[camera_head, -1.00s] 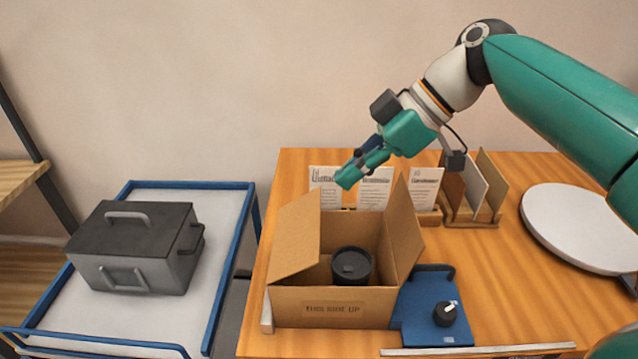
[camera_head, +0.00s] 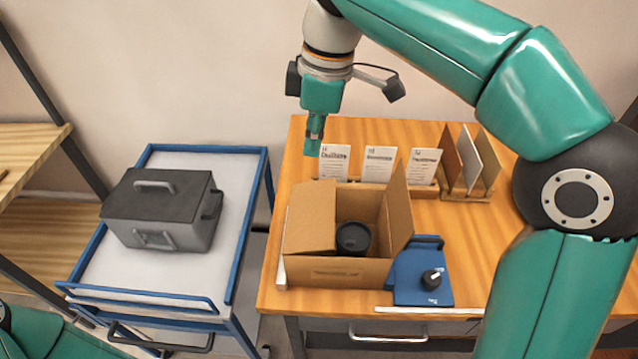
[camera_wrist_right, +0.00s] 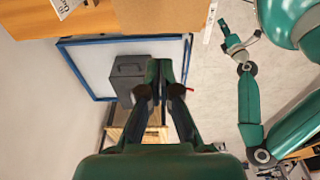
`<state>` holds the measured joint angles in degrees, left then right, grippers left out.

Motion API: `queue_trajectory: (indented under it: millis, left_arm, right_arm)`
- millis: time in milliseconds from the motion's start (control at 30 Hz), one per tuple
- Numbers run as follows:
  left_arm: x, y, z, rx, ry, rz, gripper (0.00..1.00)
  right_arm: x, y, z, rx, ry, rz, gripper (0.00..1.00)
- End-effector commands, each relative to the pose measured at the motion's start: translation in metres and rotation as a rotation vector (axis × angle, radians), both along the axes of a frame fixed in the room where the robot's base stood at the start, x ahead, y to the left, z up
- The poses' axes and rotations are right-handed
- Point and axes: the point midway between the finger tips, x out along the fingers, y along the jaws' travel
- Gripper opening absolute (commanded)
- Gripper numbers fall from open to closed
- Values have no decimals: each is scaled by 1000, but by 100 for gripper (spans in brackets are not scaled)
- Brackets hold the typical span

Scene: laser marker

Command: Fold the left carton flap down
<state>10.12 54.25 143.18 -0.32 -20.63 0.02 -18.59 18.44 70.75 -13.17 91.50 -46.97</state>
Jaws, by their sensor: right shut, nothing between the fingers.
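The brown carton (camera_head: 350,272) stands open on the wooden table. Its left flap (camera_head: 310,217) leans inward over the left part of the opening; its exact angle is hard to tell. The right flap (camera_head: 397,207) stands up, tilted slightly outward. A dark round-lidded object (camera_head: 353,238) sits inside. My right gripper (camera_head: 314,147) is shut and empty, pointing down above and behind the left flap, apart from it. Its fingers (camera_wrist_right: 160,80) also show in the right wrist view. My left gripper (camera_wrist_right: 229,35) shows small in that view; its jaws are unclear.
Cards (camera_head: 377,165) and a wooden rack (camera_head: 467,192) stand behind the carton. A blue device with a black knob (camera_head: 420,285) sits close on its right. A grey lidded box (camera_head: 165,210) rests on the blue-framed cart (camera_head: 250,185) to the left.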

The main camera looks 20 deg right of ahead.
Motion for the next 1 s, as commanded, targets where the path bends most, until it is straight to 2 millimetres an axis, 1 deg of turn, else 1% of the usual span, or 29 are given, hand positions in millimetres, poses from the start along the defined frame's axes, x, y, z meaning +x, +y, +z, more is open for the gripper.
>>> queue_trajectory:
  millis: [33, 300, 400, 500, 633, 800, 1000]
  left_arm:
    - [0, 0, -4, 0, 0, 0, 40]
    - [0, 0, -8, 0, 0, 0, 40]
    - [0, 0, -9, 0, 0, 0, 40]
    - [0, 0, -8, 0, 0, 0, 40]
    - [0, 0, -8, 0, 0, 0, 40]
    - [0, 0, -7, 0, 0, 0, 40]
    - [0, 0, -8, 0, 0, 0, 40]
  right_arm:
    - [0, 1, -11, -1, 4, -1, 0]
    - [3, 8, -65, 0, 5, 0, 0]
    - [3, 8, -83, 0, 3, -2, 0]
    - [-1, -2, -93, 2, 1, -4, 0]
    - [-4, -9, -104, 1, 2, -2, 0]
    - [-6, -12, -109, 1, 1, -1, 0]
    - [-6, -12, -109, 2, -1, 0, 0]
